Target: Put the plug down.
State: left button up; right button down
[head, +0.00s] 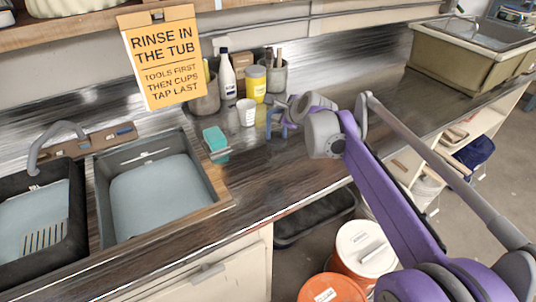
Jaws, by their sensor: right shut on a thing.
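My right gripper (280,124) is over the dark counter, just right of the white cup and in front of the yellow container. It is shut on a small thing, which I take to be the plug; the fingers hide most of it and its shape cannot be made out. I cannot tell whether it touches the counter. I see no other plug. The grey tub (105,204) at the left holds pale bluish water, and its bottom does not show clearly. My left gripper is not in view.
A white cup (246,112), yellow container (256,83), white bottle (227,77) and grey pots stand behind. A teal sponge (215,139) lies near the tub. A black basin (72,240) is at far left. Buckets (365,248) stand below.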

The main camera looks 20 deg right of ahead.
aim_at(279, 133)
jog(key=shift+w+f, duration=0.15)
jog(key=shift+f, duration=0.05)
jog(key=f, duration=0.5)
jog(key=shift+s, duration=0.25)
jog(key=shift+w+f+b, duration=0.1)
jog(key=shift+f+b, duration=0.25)
jog(key=shift+f, duration=1.8)
jog(key=shift+f, duration=0.2)
jog(key=c, duration=0.8)
grip_release()
